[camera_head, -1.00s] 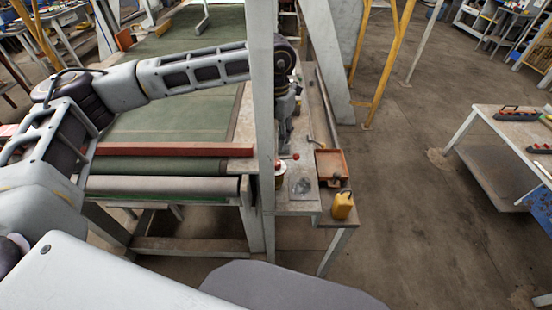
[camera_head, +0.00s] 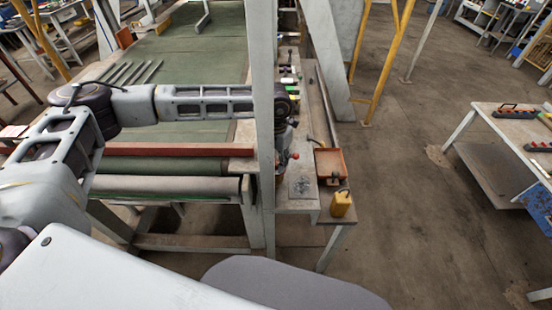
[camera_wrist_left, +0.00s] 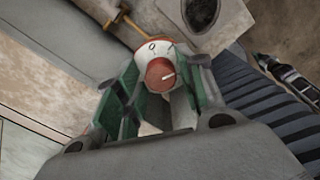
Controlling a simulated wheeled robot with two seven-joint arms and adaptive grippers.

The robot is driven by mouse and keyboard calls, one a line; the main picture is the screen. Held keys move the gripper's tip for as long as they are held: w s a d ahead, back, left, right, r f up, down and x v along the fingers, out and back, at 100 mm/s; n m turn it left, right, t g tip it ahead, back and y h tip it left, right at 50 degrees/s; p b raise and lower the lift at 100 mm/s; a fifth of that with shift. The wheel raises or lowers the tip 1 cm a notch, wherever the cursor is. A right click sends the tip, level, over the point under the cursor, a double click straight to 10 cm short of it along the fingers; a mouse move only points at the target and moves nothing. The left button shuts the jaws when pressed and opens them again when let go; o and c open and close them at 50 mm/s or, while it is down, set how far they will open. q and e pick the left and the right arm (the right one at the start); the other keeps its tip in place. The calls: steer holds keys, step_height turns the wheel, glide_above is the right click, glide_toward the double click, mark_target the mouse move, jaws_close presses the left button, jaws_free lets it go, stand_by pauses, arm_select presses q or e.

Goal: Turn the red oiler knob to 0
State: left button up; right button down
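The red oiler knob (camera_wrist_left: 160,73) shows in the left wrist view, on a round white dial with a red rim. A white line on the knob points right, while a 0 mark (camera_wrist_left: 152,46) stands above the knob, slightly left. My left gripper (camera_wrist_left: 168,80) has its green-padded fingers on either side of the knob. It looks open, with a small gap at the right; contact at the left is unclear. In the head view my left gripper (camera_head: 282,157) is partly hidden by a grey post. My right gripper is not in view.
The grey post (camera_head: 262,150) stands close beside my left forearm. A narrow bench holds an orange-brown tray (camera_head: 330,163) and a yellow can (camera_head: 341,204). A conveyor with rollers (camera_head: 160,186) lies left. Open floor (camera_head: 420,220) lies right.

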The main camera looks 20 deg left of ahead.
arm_select(q)
steer(key=c, duration=0.8)
steer(key=shift+o, duration=0.2)
